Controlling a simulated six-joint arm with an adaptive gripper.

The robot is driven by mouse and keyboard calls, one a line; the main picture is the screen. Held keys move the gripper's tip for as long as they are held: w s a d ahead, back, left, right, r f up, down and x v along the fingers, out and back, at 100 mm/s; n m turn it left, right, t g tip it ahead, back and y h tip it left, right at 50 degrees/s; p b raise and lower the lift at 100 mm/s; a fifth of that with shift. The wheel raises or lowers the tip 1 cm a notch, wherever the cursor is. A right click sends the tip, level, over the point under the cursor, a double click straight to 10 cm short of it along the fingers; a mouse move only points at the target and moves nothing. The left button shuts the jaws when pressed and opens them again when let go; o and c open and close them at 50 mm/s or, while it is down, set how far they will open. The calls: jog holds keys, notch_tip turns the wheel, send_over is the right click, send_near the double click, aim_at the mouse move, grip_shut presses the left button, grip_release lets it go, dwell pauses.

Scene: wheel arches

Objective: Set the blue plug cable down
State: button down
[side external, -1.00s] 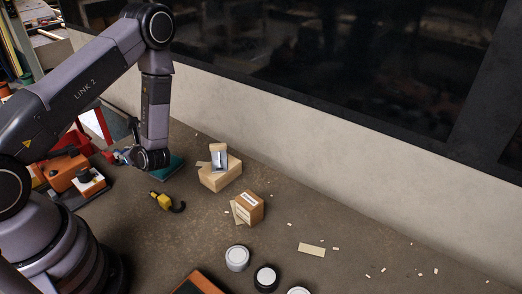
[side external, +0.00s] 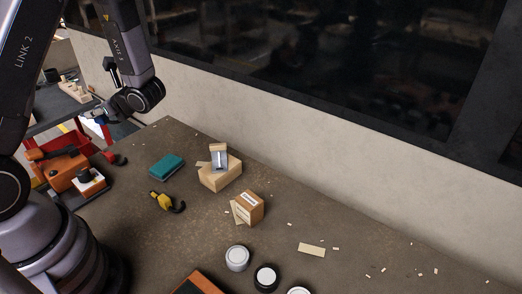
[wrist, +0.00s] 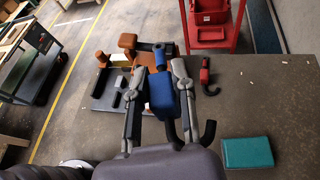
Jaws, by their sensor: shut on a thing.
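The blue plug cable (wrist: 161,95) is between the fingers of my gripper (wrist: 158,70) in the wrist view. My gripper is shut on its blue body. Its dark cable end curls out to the right, beside the right finger. In the side external view my gripper (side external: 102,116) is raised well above the table at the upper left, by the far-left corner. The plug is too small there to make out clearly.
A red plug (wrist: 205,75) and a teal box (wrist: 247,152) lie on the table (wrist: 285,105). An orange fixture (side external: 64,171) stands at the left, a yellow plug (side external: 161,201) nearer the middle. Wooden blocks (side external: 220,172) sit right. A red rack (wrist: 209,35) stands beyond the edge.

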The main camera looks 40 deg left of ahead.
jog(key=s+d+f+n+g+h, duration=0.1)
jog(key=s+d+n+g+h, duration=0.3)
jog(key=d, duration=0.5)
jog(key=s+d+f+n+g+h, duration=0.1)
jog(key=d+f+n+g+h, duration=0.15)
jog(key=d+n+h, duration=0.55)
jog(key=s+d+n+g+h, duration=0.2)
jog(key=s+d+n+g, duration=0.15)
jog(key=d, duration=0.65)
jog(key=w+d+r+n+t+h, duration=0.2)
jog(key=w+d+n+t+h, duration=0.55)
jog(key=d, duration=0.55)
jog(key=w+d+r+n+t+h, duration=0.2)
jog(key=w+d+n+t+h, duration=0.35)
jog(key=w+d+n, duration=0.55)
jog(key=m, duration=0.1)
send_over(360, 276)
jog(key=shift+y, duration=0.3)
jog(key=f, duration=1.3)
jog(key=a+f, duration=0.1)
jog(key=f, duration=0.5)
jog(key=shift+s+f, duration=0.2)
jog(key=shift+s, duration=0.15)
jog(key=shift+w+d+f, duration=0.3)
jog(key=shift+d+f, duration=0.05)
jog(key=shift+f, duration=0.1)
jog(key=shift+w+d+f, duration=0.15)
jog(key=shift+f, duration=1.6)
